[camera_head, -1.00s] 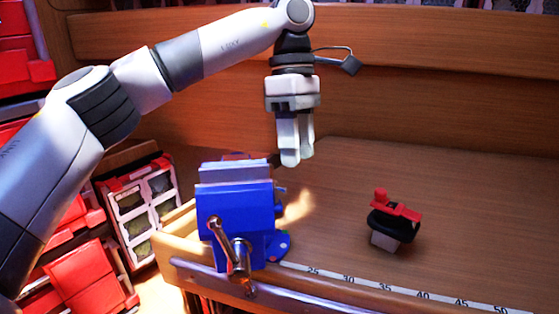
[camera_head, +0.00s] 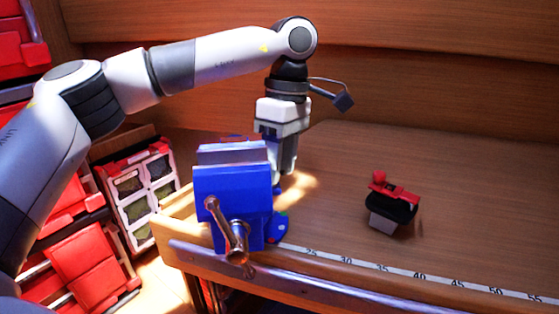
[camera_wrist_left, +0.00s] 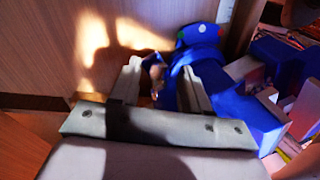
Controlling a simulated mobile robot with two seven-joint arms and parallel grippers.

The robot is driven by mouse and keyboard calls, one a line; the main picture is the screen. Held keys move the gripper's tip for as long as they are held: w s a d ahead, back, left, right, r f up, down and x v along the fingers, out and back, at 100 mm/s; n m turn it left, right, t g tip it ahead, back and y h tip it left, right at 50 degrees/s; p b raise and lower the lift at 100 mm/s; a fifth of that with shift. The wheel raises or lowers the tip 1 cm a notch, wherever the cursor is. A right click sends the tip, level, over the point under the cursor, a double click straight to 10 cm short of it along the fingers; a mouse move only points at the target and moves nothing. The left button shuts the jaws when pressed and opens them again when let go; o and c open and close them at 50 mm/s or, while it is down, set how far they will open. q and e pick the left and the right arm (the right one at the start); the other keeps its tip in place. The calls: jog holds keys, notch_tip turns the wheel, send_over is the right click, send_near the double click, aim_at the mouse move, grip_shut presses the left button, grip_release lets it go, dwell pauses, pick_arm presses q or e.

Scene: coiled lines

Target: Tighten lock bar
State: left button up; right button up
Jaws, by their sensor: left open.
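The blue vise (camera_head: 232,195) stands at the front edge of the wooden bench, with its metal screw handle (camera_head: 233,235) facing front. My left gripper (camera_head: 282,174) points down just behind and to the right of the vise body, partly hidden by it. In the left wrist view the gripper (camera_wrist_left: 159,84) is open beside the blue vise body (camera_wrist_left: 240,112). A small metallic piece (camera_wrist_left: 157,72) shows between the fingers; it may be the lock bar, but it is too small to be sure. The vise's round base with coloured dots (camera_wrist_left: 200,33) lies beyond. My right gripper is not in view.
A black, red and grey tool (camera_head: 392,203) lies on the bench to the right. A measuring strip (camera_head: 400,273) runs along the front edge. Red drawers and a parts case (camera_head: 138,190) stand at the left. The bench (camera_head: 470,190) is otherwise clear.

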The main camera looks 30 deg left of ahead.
pick_arm(q)
grip_shut()
jog(key=shift+m, duration=0.3)
jog(key=shift+s+m+p, duration=0.1)
jog(key=shift+m+p, duration=0.4)
jog(key=shift+m, duration=0.1)
jog(key=shift+s+m+y+p, duration=0.15)
jog(key=shift+m+y+p, duration=0.3)
jog(key=shift+m, duration=0.75)
jog(key=m, duration=0.2)
jog(key=shift+s+m, duration=0.1)
jog(key=shift+m, duration=0.2)
jog(key=shift+s+m+t+y, duration=0.2)
jog(key=shift+m+t+y, duration=0.25)
jog(key=shift+m, duration=1.35)
